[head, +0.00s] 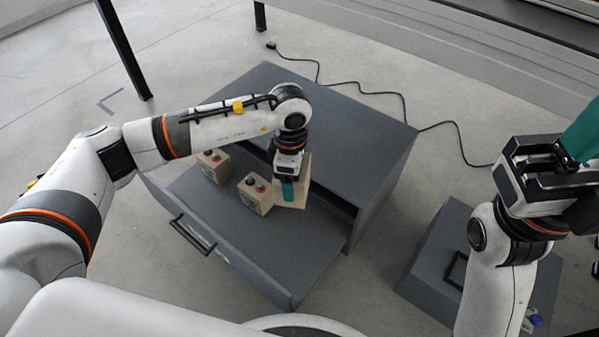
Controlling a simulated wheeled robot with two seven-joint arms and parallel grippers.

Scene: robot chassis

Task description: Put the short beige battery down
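My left gripper (288,190) points down over the open drawer (232,236). One teal finger lies against the near face of a beige battery (302,188), and the far finger is hidden. The gripper seems shut on this battery, which is low in the drawer's right part, close to the cabinet front. I cannot tell whether its underside touches the drawer floor. Two more beige batteries with red and dark terminals stand in the drawer, one close to its left (256,194) and one farther left (213,166). My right gripper (580,130) is raised at the right edge, its fingertips partly cut off.
The grey cabinet (345,125) stands behind the drawer. The drawer's front panel carries a dark handle (192,235). A grey box (425,262) with a black handle stands at the lower right. A black cable (400,97) runs across the floor behind. The drawer's front part is clear.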

